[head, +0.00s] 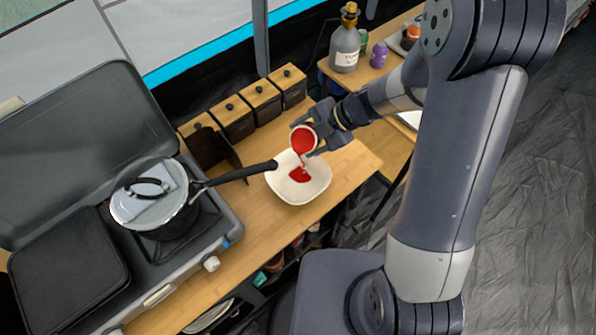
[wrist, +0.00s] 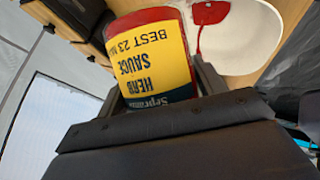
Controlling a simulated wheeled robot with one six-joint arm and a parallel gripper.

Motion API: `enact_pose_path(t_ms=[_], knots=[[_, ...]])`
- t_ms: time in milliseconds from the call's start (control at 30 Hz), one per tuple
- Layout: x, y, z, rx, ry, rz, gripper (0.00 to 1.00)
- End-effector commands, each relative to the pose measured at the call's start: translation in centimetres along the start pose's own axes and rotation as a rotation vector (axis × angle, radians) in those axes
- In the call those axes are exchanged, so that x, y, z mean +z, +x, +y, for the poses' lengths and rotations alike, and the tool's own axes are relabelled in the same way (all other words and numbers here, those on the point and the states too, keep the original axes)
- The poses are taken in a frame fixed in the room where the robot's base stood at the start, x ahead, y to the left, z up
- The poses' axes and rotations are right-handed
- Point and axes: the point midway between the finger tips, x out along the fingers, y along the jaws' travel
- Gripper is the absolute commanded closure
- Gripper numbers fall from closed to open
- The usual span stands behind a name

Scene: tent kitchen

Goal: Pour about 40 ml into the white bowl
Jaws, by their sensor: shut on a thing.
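My gripper (head: 321,128) is shut on a jar of red sauce (head: 304,141) above the white bowl (head: 311,190). The jar is tilted, with its open mouth toward the bowl, and red sauce runs down from it. A small red pool (head: 299,174) lies in the bowl. In the wrist view the jar's yellow label (wrist: 152,55) reads "Herb Sauce" upside down between the fingers. The white bowl (wrist: 245,40) also shows there, with a red streak in it. The wrist view hides most of the jar's mouth.
A lidded pan (head: 150,195) sits on the camp stove at the left, its black handle (head: 250,172) reaching to the bowl's rim. Several dark canisters (head: 262,98) line the back. A grey bottle (head: 345,45) stands on the side table. Bare counter (head: 345,165) lies right of the bowl.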

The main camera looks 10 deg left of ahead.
Motion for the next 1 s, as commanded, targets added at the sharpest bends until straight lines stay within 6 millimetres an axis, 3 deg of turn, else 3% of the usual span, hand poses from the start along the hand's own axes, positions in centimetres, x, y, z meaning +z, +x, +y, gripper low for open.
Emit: enact_pose_path(t_ms=[1000], knots=[[-0.12,0.51,-0.69,0.018,-0.038,-0.041,0.78]])
